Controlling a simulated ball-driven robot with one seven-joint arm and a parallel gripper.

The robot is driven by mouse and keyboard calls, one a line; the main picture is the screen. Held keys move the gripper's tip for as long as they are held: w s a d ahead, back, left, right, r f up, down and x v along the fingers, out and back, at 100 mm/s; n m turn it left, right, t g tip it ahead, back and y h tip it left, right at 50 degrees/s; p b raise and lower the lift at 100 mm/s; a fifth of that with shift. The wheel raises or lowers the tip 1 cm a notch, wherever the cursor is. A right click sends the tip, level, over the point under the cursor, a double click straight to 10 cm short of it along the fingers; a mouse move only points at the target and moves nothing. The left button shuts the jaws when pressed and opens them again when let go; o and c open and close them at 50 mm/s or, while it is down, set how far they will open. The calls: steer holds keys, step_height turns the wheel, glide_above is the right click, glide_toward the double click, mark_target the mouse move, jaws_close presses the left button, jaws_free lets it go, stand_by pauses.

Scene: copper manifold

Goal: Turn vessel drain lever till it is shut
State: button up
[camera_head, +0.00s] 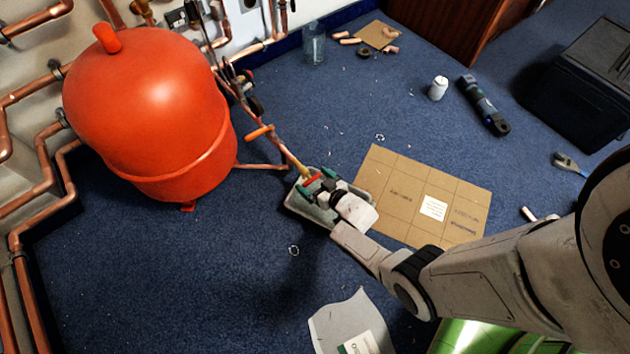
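The red vessel (150,110) stands at the left by the wall. A copper pipe runs from its right side down to a brass end above a grey tub on the floor. A small red lever (313,180) shows at that brass end, lying crosswise to the pipe. My gripper (318,183) is at this lever, with green finger parts on either side of it. The gripper hides most of the valve. I cannot tell whether the fingers touch the lever or how far they are apart. An orange handle (258,132) sits higher up the pipe.
The grey tub (300,208) is under my gripper. A flat cardboard sheet (425,195) lies to its right. Copper pipes (38,150) line the wall at left. A black case (590,85) stands at right. Blue carpet left of the tub is mostly clear.

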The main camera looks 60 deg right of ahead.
steer(key=shift+r, duration=0.1)
steer(key=p+v, duration=0.6)
steer(key=v, duration=0.4)
steer(key=shift+s, duration=0.35)
steer(key=shift+a, duration=0.15)
